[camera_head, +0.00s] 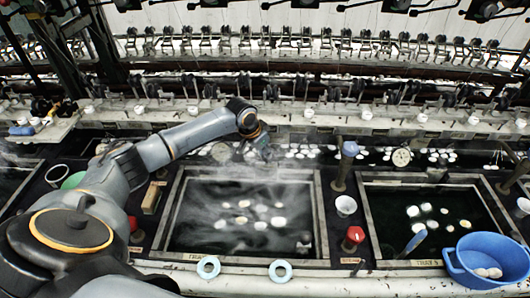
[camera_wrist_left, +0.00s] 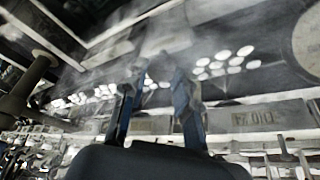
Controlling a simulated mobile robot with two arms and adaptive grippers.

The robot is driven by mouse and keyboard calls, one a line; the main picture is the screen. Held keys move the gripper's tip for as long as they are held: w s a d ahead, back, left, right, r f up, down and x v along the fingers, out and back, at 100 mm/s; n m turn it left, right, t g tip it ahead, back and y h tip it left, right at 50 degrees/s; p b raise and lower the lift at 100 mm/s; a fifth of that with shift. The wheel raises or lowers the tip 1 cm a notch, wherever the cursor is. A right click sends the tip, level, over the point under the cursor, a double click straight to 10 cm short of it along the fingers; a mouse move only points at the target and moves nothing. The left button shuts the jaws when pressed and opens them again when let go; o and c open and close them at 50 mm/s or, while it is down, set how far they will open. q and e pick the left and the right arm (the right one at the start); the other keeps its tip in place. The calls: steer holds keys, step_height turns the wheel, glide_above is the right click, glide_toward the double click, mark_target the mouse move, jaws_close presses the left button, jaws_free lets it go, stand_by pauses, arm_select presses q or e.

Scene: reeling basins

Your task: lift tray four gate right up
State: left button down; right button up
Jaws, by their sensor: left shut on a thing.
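My left gripper (camera_head: 266,152) reaches over the back edge of the middle basin (camera_head: 318,215), amid steam. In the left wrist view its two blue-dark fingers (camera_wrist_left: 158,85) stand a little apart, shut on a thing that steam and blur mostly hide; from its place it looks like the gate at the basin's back. I cannot make out how high the gate stands. The basin holds dark water with several pale cocoons (camera_head: 262,226) afloat. A label plate (camera_head: 208,252) on its front rim starts with TRAY; its number is unclear. My right gripper is not in view.
A post with a blue knob (camera_head: 349,148), a white cup (camera_head: 346,205) and a red knob (camera_head: 355,234) stand right of the basin. A second basin (camera_head: 440,180) and a blue tub (camera_head: 487,261) lie farther right. Reeling machinery (camera_head: 300,90) runs along the back.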

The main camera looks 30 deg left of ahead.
arm_select(q)
step_height(320, 180, up, 5)
steer(key=p, duration=0.3)
steer(key=shift+f, duration=0.2)
steer(key=c, duration=1)
jaws_free()
steer(key=shift+f, duration=0.15)
steer(key=v, duration=1.2)
